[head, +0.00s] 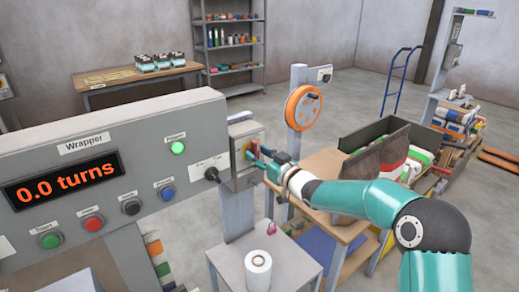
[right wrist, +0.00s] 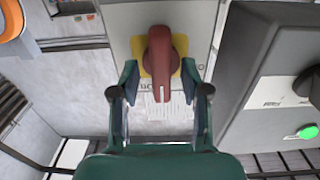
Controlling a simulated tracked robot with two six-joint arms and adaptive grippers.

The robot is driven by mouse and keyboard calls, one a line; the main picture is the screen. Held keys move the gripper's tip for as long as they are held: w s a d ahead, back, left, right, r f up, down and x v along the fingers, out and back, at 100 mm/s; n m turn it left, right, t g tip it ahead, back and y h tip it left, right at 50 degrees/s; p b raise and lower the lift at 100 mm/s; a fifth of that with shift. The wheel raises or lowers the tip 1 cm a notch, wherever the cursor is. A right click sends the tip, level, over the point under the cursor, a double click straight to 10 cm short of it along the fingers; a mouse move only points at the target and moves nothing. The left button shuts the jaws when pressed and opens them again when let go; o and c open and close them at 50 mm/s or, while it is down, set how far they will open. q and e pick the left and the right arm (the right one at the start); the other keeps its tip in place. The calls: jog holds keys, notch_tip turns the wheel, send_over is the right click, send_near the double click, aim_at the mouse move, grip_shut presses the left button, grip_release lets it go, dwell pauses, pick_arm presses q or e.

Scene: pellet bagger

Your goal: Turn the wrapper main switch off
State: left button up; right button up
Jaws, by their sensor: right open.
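The main switch is a red rotary handle (right wrist: 161,62) on a yellow plate (right wrist: 137,46), on the front of a grey box (right wrist: 190,14). In the right wrist view the handle stands lengthwise, its white-marked end towards my gripper's palm. In the head view the switch box (head: 243,133) stands on a post right of the wrapper panel, its yellow plate partly hidden by my gripper. My right gripper (right wrist: 160,76) is open, one finger on each side of the handle, with gaps visible on both sides. It also shows at the switch in the head view (head: 257,157). My left gripper is not in view.
The wrapper panel (head: 100,135) reads 0.0 turns and has several buttons, a lit green lamp (head: 178,147) and a black knob (head: 212,174) close to the switch box. A small table (head: 228,262) with a white roll (head: 258,270) stands below. An orange wheel (head: 303,107) stands behind.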

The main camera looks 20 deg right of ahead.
jog(key=shift+w+a, duration=0.2)
jog(key=shift+w, duration=0.4)
